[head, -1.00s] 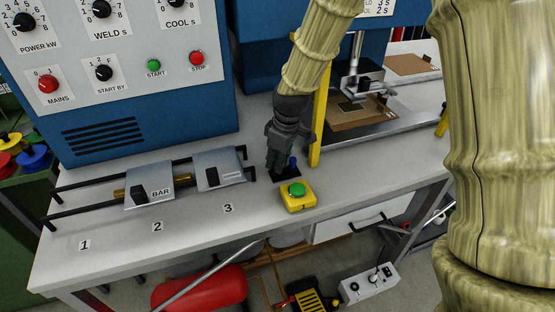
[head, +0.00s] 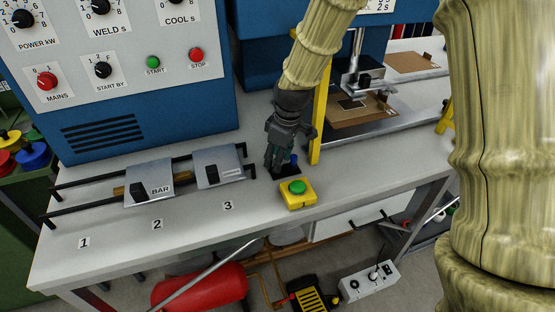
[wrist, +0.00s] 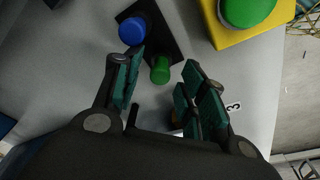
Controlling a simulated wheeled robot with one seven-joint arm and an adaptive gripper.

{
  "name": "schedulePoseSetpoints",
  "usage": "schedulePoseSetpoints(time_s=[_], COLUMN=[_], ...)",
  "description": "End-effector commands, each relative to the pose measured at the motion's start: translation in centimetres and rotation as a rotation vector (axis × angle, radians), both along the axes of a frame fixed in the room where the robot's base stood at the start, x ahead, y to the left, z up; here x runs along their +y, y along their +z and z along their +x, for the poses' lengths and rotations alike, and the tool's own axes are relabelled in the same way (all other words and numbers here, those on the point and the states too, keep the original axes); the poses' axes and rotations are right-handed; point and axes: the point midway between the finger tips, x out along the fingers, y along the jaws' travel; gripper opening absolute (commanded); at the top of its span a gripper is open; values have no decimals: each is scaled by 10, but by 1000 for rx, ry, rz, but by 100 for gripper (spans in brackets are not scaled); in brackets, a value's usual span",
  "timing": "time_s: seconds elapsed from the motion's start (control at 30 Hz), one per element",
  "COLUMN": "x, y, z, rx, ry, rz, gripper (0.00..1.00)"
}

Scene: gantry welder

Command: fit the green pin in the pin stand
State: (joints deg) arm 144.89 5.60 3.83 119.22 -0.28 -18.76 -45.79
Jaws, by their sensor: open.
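The pin stand (wrist: 177,42) is a small black block on the grey bench top. A blue pin (wrist: 132,31) stands in it, and the blue pin also shows in the head view (head: 294,159). The green pin (wrist: 160,70) is upright at the stand's lower edge in the wrist view and appears seated in it; its foot is hidden. My gripper (wrist: 158,82) is open, with its teal-padded fingers on either side of the green pin's head and apart from it. In the head view my gripper (head: 275,169) is low over the stand and hides the green pin.
A yellow box with a green button (head: 298,194) sits just in front of the stand. A yellow post (head: 319,120) rises close behind on the right. The bench front around the numbers is clear.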

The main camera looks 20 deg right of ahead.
Motion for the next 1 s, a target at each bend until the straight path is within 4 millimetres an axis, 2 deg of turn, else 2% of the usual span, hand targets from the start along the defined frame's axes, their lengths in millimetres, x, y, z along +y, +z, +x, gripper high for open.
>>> schedulePoseSetpoints(time_s=[0.53, 0.7, 1.0], x=[-10, -12, -13], y=[83, 99, 110], z=[-10, -12, -13], rx=[-4, -2, 0], ry=[0, -1, -1], rz=[1, 1, 0], gripper=[42, 42, 42])
